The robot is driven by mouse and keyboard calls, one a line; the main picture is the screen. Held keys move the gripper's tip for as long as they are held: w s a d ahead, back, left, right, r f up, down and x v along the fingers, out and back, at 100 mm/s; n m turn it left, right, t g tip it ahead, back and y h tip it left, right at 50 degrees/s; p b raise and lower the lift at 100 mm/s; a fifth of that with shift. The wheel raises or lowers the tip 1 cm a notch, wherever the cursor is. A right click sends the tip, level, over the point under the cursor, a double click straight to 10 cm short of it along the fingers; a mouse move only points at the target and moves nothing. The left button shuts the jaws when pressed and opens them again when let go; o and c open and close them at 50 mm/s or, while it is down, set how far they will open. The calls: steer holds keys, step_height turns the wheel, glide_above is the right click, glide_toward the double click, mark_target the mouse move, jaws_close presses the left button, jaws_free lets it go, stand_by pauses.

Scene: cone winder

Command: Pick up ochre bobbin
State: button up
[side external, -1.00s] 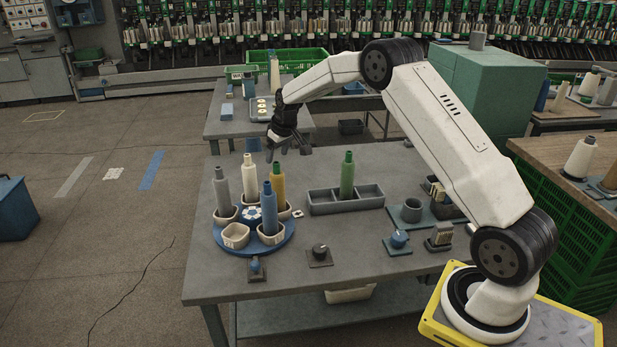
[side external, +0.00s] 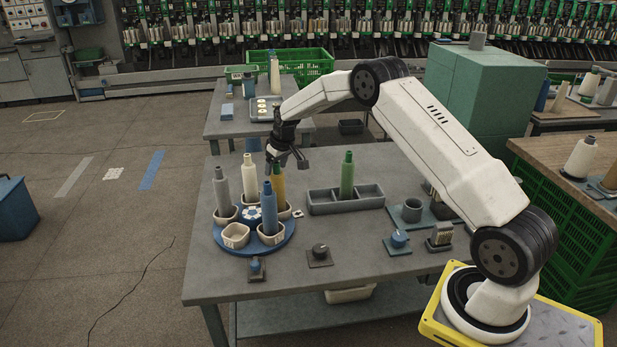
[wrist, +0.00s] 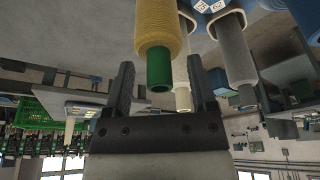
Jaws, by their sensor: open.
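The ochre bobbin (side external: 278,186) stands upright in a cup on the blue round carousel (side external: 285,240), on its right-hand back side. My gripper (side external: 284,170) is open at the top of the ochre bobbin in the side external view, with the arm reaching in from the right. In the wrist view the ochre bobbin (wrist: 160,40) has a green tip that lies between the two open fingers of my gripper (wrist: 158,88). The fingers appear apart from it on both sides. The bobbin's lower part is hidden behind the blue bobbin (side external: 269,209) in the side external view.
A grey bobbin (side external: 222,190) and a cream bobbin (side external: 249,178) stand close by on the carousel. One front cup (side external: 235,236) is empty. A green bobbin (side external: 347,176) stands in a grey divided tray (side external: 320,203) to the right.

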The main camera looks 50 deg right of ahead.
jaws_close()
steer(key=shift+r, duration=0.1)
steer(key=shift+r, duration=0.75)
steer(key=s+a+r, duration=0.3)
steer(key=s+r, duration=0.8)
steer(key=s, duration=0.2)
steer(key=shift+s+a+r, duration=0.15)
steer(key=shift+s+a, duration=0.1)
steer(key=shift+a, duration=0.1)
steer(key=shift+r, duration=0.15)
